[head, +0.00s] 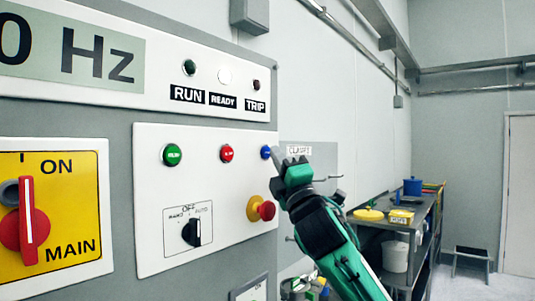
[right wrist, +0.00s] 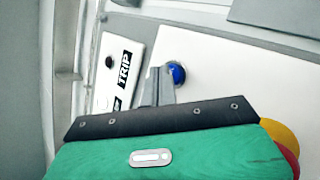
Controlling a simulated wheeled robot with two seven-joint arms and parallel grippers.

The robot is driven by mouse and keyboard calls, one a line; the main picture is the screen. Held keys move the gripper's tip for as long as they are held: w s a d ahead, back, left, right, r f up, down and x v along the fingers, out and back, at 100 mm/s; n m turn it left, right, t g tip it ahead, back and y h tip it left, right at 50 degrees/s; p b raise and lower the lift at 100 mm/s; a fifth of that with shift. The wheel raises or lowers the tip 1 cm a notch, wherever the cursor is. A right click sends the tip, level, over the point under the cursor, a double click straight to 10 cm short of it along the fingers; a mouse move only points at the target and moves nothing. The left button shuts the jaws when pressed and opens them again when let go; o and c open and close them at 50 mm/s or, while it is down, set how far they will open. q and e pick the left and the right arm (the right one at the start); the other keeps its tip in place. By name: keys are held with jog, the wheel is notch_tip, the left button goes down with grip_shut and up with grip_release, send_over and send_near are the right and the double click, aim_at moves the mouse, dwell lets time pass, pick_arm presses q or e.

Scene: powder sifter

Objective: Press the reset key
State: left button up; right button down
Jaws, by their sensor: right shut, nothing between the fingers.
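The blue button (head: 265,152), whose lettering is too small to read, sits at the upper right of the white control panel (head: 185,252). It also shows in the right wrist view (right wrist: 177,75). My right gripper (head: 279,154) is shut and empty, with its grey fingertips right beside the blue button. In the right wrist view its tips (right wrist: 160,84) overlap the button's left edge; I cannot tell whether they touch it. My left gripper is not in view.
A green button (head: 172,155), a red button (head: 227,153), a red-and-yellow mushroom knob (head: 260,209) and a black selector (head: 192,232) share the panel. Above, the READY lamp (head: 224,76) looks white; RUN and TRIP look dark. A bench (head: 416,222) stands at right.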

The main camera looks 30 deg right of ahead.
jog(key=shift+s+d, duration=0.15)
jog(key=shift+s, duration=0.2)
jog(key=shift+s+d, duration=0.3)
jog(key=shift+s, duration=0.45)
jog(key=shift+s+d, duration=0.35)
jog(key=shift+s, duration=0.45)
jog(key=shift+s+d, duration=0.3)
jog(key=shift+s, duration=0.45)
